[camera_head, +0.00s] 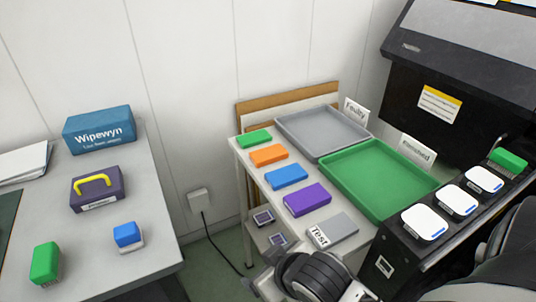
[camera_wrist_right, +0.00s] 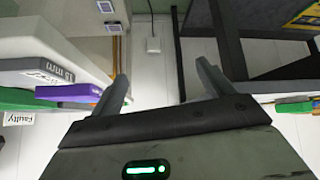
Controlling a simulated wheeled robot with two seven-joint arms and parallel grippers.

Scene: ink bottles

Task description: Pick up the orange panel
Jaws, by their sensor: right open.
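The orange panel (camera_head: 268,155) lies flat on the small white table, between the green panel (camera_head: 253,139) and the blue panel (camera_head: 286,176) in the head view. My right gripper (camera_head: 259,274) is low in the head view, in front of the table and well apart from the orange panel. In the right wrist view its two fingers (camera_wrist_right: 163,86) are spread with nothing between them. The purple panel (camera_wrist_right: 72,91) shows edge-on left of the fingers there; I cannot clearly make out the orange panel in that view. My left gripper is not in view.
The purple panel and a grey Test block (camera_head: 332,231) lie nearer me on the table. A grey tray (camera_head: 322,130) and a green tray (camera_head: 378,178) stand right of the panels. A black machine (camera_head: 440,100) rises at right; a desk (camera_head: 125,215) stands left.

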